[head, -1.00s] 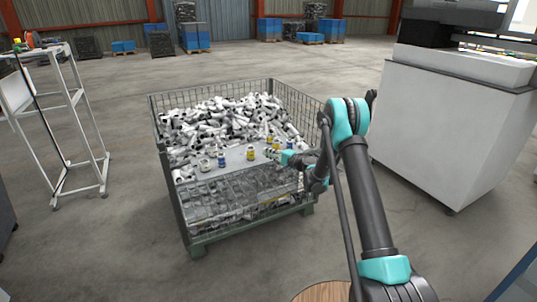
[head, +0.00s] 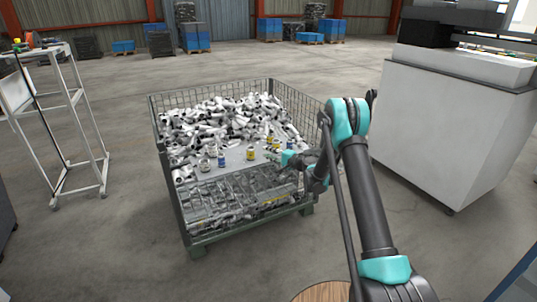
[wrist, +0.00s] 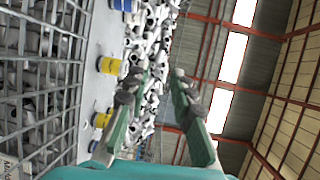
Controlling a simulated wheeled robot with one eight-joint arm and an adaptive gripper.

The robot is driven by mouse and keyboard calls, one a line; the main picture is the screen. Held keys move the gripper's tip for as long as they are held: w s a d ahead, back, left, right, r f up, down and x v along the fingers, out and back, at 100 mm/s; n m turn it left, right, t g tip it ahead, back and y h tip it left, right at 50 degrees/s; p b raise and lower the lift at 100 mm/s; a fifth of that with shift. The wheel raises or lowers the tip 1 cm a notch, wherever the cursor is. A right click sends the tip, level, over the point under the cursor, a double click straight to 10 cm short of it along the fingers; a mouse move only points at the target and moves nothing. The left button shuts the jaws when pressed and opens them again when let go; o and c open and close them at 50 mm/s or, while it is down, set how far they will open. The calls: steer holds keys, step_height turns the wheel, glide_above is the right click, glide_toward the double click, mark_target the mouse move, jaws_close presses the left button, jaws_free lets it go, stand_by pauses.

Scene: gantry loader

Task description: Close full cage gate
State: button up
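The full cage (head: 183,218) is a green-framed wire mesh bin heaped with white and grey cylindrical parts. Its front mesh gate (head: 235,198) hangs folded down against the lower front panel, leaving the upper front open. Mesh also shows along the left of the wrist view (wrist: 40,85), but I cannot tell whether it is the gate or the panel. My gripper (wrist: 160,85) is open with nothing between its fingers. In the head view my gripper (head: 280,157) is at the cage's front right, above the gate; its fingertips are small there.
A light board (head: 235,162) inside the cage's front carries several small yellow and blue-banded items (head: 250,154). A large white machine (head: 450,130) stands close on the right, a white frame rack (head: 75,125) on the left. Floor in front of the cage is clear.

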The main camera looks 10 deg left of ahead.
steer(key=v, duration=1.2)
